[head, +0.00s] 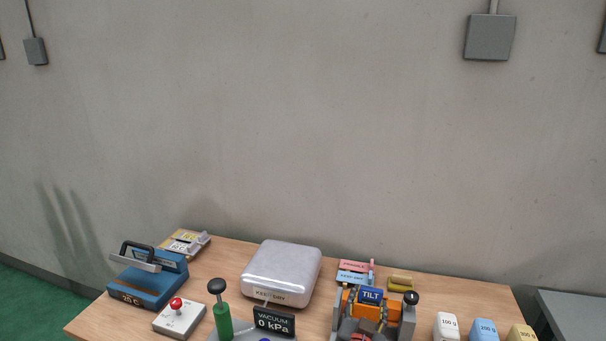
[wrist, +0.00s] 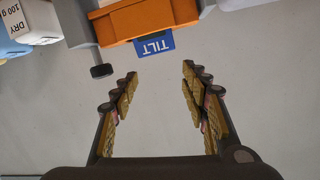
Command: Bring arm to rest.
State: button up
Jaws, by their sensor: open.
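My gripper (wrist: 160,80) shows in the wrist view with its two padded fingers spread apart and nothing between them. Beyond the fingertips is an orange device (wrist: 150,18) with a blue TILT sign (wrist: 155,43). I cannot tell the exact gap between them. In the head view the orange TILT device (head: 360,312) stands at the front right-middle of the wooden table (head: 215,262).
The wall (head: 290,130) behind is mostly bare.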

jog(key=s+a+r+n+g+y, duration=0.1)
jog(key=s+a+r+n+y, duration=0.15)
jog(key=a+r+y, duration=0.25)
jog(key=s+n+g+y, duration=0.3)
jog(key=s+n+g, duration=0.1)
jog(key=s, duration=0.6)
jog(key=s+d+g+h, duration=0.2)
jog(key=s+d, duration=0.5)
jog(key=s, duration=0.7)
jog(key=shift+d+f+g+h, duration=0.2)
jog(key=shift+g+h, duration=0.2)
jog(key=shift+g, duration=0.5)
